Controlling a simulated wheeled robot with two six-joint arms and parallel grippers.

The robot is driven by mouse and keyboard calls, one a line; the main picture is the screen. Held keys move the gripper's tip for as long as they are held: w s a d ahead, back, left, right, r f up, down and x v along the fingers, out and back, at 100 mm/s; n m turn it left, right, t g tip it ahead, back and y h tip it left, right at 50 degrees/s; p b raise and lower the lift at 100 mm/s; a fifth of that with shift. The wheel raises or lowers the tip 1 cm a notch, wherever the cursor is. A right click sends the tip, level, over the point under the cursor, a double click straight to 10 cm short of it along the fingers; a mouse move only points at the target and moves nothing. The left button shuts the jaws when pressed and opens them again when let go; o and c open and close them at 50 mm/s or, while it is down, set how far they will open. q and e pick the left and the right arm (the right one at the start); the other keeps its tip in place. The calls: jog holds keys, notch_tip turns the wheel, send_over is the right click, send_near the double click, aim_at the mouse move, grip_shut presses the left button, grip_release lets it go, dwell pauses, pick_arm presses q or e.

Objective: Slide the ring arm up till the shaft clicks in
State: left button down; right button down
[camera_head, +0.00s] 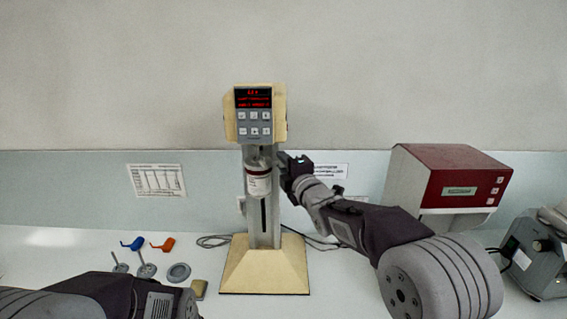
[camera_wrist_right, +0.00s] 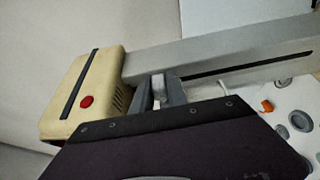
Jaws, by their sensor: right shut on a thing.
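The cream mill stands upright, with a cream head (camera_head: 281,105), a lit red display and a grey column (camera_head: 274,228) with a dark slot. A jar with a white label and dark red band (camera_head: 258,185) hangs in front of the column, close under the head. My right gripper (camera_head: 285,166) is at the column's right side, beside the jar's top. In the right wrist view its fingers (camera_wrist_right: 160,92) are closed on a small pale part of the ring arm (camera_wrist_right: 158,86), just below the head. The ring is mostly hidden, and I cannot make out the shaft. My left gripper is out of view.
The mill's cream base (camera_head: 265,268) stands on the white bench. Left of it lie a blue piece (camera_head: 132,243), an orange piece (camera_head: 163,244) and grey discs (camera_head: 178,272). A red and cream machine (camera_head: 452,172) stands right, behind my right arm. Cables lie behind the base.

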jog(key=shift+r, duration=0.15)
dwell(0.6)
jog(key=shift+r+p, duration=0.3)
jog(key=shift+r, duration=1.55)
jog(key=c, duration=1.3)
grip_release()
jog(key=shift+f, duration=0.2)
